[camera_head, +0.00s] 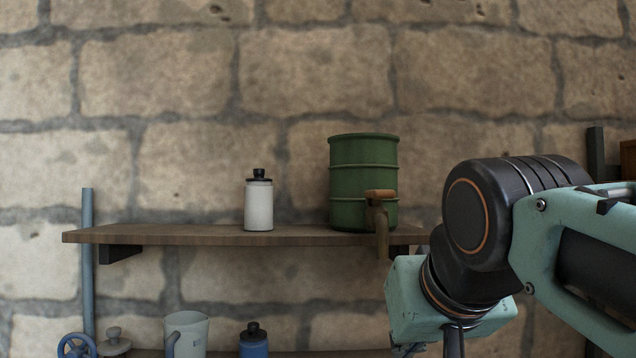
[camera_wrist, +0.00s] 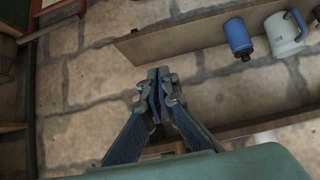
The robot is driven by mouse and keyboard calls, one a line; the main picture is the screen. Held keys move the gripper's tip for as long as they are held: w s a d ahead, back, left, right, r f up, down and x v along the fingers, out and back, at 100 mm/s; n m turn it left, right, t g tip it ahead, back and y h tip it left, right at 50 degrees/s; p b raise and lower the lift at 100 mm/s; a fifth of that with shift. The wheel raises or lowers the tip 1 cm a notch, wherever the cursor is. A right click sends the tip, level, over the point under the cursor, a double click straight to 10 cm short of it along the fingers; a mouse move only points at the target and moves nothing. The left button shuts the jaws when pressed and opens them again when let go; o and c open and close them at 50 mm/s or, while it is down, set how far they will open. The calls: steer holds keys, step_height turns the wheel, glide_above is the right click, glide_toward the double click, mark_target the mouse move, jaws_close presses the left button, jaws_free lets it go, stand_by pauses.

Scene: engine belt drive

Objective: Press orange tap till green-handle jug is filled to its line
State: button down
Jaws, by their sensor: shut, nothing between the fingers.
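A green ribbed barrel (camera_head: 363,180) stands at the right end of the upper shelf. A brown tap (camera_head: 381,228) with an orange-brown handle (camera_head: 380,194) sticks out at its front right. A pale jug (camera_head: 186,333) stands on the lower shelf, cut off by the picture's bottom edge. It also shows in the wrist view (camera_wrist: 284,34), where its handle looks blue-grey. I see no clearly green handle. My gripper (camera_wrist: 158,76) is shut and empty. In the head view its fingers are mostly below the frame, right of and lower than the tap.
A white bottle (camera_head: 258,203) stands on the upper shelf (camera_head: 200,235). A blue bottle (camera_head: 253,341) is beside the jug, with a lidded pot (camera_head: 114,343) and a blue handwheel (camera_head: 76,346) to the left. A blue-grey post (camera_head: 88,250) stands at the shelf's left end. Stone wall lies behind.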

step_height(320, 180, up, 28)
steer(key=w+t+b, duration=0.1)
steer(key=w+t, duration=0.1)
steer(key=t, duration=0.3)
steer(key=shift+w+d+b, duration=0.25)
steer(key=shift+d+b, duration=0.1)
steer(key=shift+d, duration=0.05)
steer(key=p, duration=0.2)
glide_above(379, 194)
steer(key=d, duration=0.1)
step_height(379, 194, down, 2)
steer(key=f, duration=0.2)
steer(key=f+b, duration=0.1)
steer(key=f, duration=0.1)
steer(key=shift+s+f, duration=0.2)
steer(key=shift+s, duration=0.15)
